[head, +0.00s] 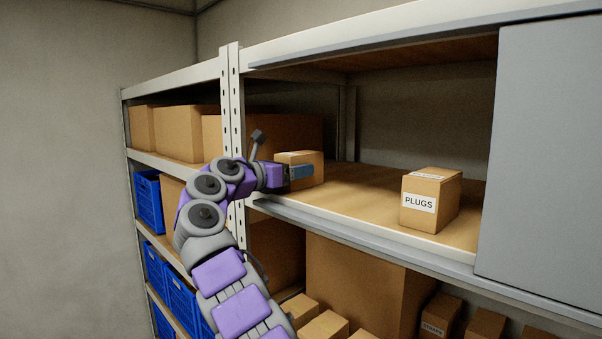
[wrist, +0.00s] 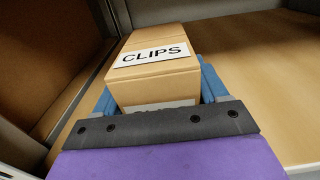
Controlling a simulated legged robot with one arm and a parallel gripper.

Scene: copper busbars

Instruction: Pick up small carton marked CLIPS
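The small carton marked CLIPS (wrist: 155,65) is brown with a white label on top. It also shows in the head view (head: 298,158), at the left of the open shelf bay. My gripper (wrist: 160,90) has one blue finger along each side of the carton. In the head view a blue finger of my gripper (head: 300,172) covers part of the carton's near side. I cannot tell whether both fingers press on the carton, or whether its hidden underside touches the shelf.
A carton marked PLUGS (head: 430,200) stands to the right on the same wooden shelf (head: 355,192). A grey panel (head: 545,150) closes off the bay's right side. A perforated upright (head: 232,130) stands close to my arm. The shelf between the two cartons is clear.

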